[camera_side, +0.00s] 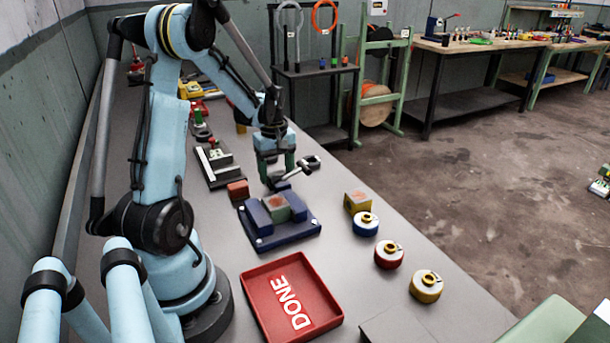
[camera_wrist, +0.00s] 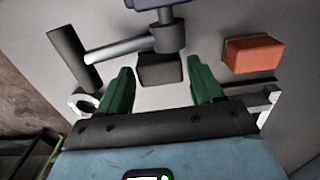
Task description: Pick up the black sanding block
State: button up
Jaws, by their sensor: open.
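A small dark block (camera_wrist: 160,70), which looks like the black sanding block, shows in the wrist view just ahead of and between my fingertips. My gripper (camera_wrist: 162,82) has its two green fingers spread, one on either side of the block's near end, with nothing clamped. In the side view my gripper (camera_side: 277,175) points down close to the table, behind the blue fixture. The block is hard to make out there among the fingers. A grey cylinder with a rod (camera_wrist: 165,38) lies right beyond the block and partly overlaps it in the wrist view.
An orange-red block (camera_wrist: 253,55) lies to the right in the wrist view. The blue fixture (camera_side: 290,236) holds a greenish block. A red DONE tray (camera_side: 331,322) stands in front. Several round weights (camera_side: 388,256) line the table's right side.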

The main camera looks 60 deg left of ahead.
aim_at(276, 174)
jog(key=shift+f, duration=0.95)
jog(key=c, duration=0.8)
jog(key=shift+o, duration=0.2)
jog(key=shift+r, duration=0.1)
jog(key=shift+r, duration=4.95)
